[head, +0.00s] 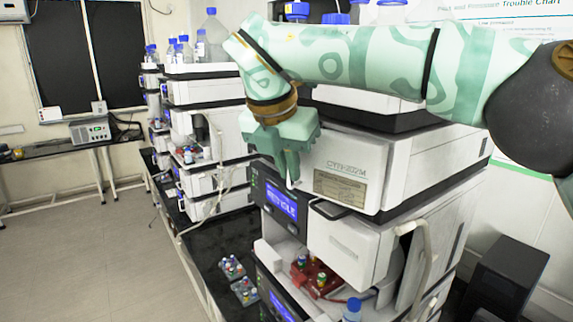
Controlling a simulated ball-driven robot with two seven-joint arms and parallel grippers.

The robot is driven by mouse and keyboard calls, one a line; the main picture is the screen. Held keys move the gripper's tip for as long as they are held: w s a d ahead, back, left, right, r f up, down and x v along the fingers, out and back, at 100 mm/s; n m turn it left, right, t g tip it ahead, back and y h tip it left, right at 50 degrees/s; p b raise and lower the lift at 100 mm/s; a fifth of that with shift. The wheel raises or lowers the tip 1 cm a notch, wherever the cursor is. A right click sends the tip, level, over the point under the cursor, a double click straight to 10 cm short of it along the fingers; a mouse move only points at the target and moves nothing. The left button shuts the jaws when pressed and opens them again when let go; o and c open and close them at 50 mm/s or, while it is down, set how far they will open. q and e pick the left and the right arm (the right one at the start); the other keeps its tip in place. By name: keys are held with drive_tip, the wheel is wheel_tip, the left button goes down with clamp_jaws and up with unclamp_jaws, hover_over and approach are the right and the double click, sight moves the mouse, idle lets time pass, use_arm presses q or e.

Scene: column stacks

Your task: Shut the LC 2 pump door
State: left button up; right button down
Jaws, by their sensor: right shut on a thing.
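Two stacks of white instrument modules stand here, and I cannot tell for sure which panel is the LC 2 pump door. In the near stack, a white front panel (335,160) with a label plate is in the upper module. My right gripper (291,176), pale green, is at this panel's left edge, with its fingers closed on that edge; the exact contact is partly hidden by the fingers. Below it is another white panel (345,243) with a dark handle, beside a blue display (281,200). My left gripper is not in view.
A red tray with vials (315,277) sits in the opening under the handled panel. Small vial racks (243,290) stand on the black bench at left. The far stack (205,120) carries bottles. Open floor (90,250) lies at left.

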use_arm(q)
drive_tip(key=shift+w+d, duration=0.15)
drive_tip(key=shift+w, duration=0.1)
use_arm(e)
drive_tip(key=shift+w+d, duration=0.1)
drive_tip(key=shift+w, duration=0.1)
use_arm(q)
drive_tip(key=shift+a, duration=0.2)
use_arm(e)
drive_tip(key=c, duration=1.6)
unclamp_jaws()
use_arm(q)
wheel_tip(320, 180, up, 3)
drive_tip(key=p, duration=0.3)
use_arm(e)
drive_tip(key=v, duration=1.6)
drive_tip(key=shift+s+r, duration=0.1)
drive_tip(key=shift+r, duration=0.1)
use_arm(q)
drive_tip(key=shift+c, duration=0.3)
